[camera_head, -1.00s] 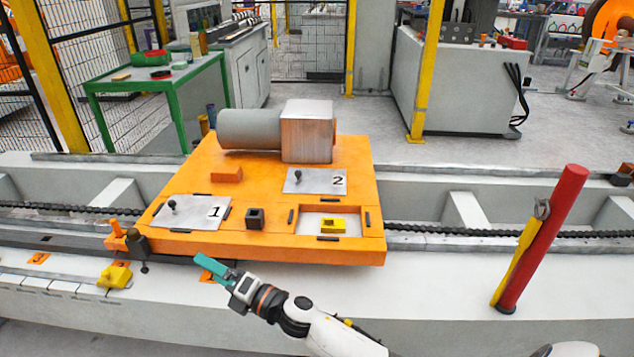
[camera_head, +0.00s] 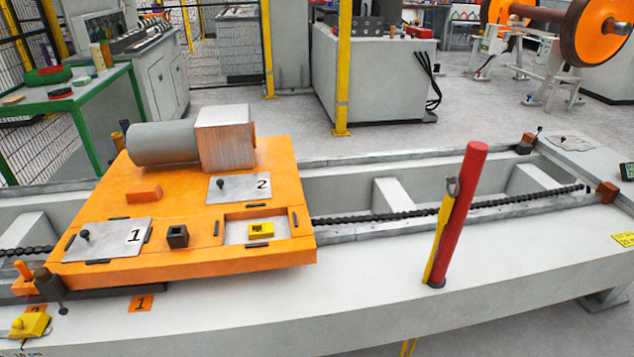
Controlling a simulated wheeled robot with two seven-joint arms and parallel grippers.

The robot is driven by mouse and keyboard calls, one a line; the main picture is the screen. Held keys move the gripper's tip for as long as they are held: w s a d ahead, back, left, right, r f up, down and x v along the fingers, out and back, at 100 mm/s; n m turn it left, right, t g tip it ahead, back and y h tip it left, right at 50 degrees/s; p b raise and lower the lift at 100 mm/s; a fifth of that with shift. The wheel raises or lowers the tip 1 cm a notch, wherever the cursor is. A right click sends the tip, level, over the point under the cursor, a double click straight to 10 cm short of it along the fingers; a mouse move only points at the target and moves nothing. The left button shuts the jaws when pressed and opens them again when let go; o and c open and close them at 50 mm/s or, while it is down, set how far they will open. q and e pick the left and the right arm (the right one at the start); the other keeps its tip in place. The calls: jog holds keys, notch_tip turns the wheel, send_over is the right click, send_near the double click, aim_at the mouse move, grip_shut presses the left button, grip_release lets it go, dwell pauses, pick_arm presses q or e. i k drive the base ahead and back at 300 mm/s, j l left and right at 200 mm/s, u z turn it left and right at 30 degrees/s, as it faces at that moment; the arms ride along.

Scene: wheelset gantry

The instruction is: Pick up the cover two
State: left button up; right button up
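Cover two (camera_head: 239,187) is a flat grey plate with a black "2" and a dark knob (camera_head: 221,183). It lies on the orange platform (camera_head: 200,258), behind an open rectangular recess (camera_head: 236,237) that holds a yellow block (camera_head: 261,230). Cover one (camera_head: 108,239), a similar plate marked "1", lies at the platform's front left. Neither of my grippers shows in the head view now.
A grey cylinder with a square block (camera_head: 224,138) stands on the platform's back. A small dark block (camera_head: 177,236) and an orange block (camera_head: 144,193) lie near the covers. A red post (camera_head: 460,210) stands upright to the right on the white bed.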

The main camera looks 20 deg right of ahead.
aim_at(226, 189)
jog(key=i+j+z, duration=0.2)
jog(key=j, duration=0.15)
jog(key=i+j+z, duration=0.25)
jog(key=j+z, duration=0.2)
jog(key=j, duration=0.3)
jog(key=i+j+z, duration=0.2)
jog(key=j, duration=0.25)
jog(key=k+j+u, duration=0.1)
jog(key=k+u, duration=0.15)
jog(key=k, duration=0.45)
jog(key=i+l+u, duration=0.1)
jog(key=l+u, duration=0.2)
jog(key=u, duration=0.15)
jog(key=l+u, duration=0.7)
jog(key=u, duration=0.15)
jog(key=l, duration=0.5)
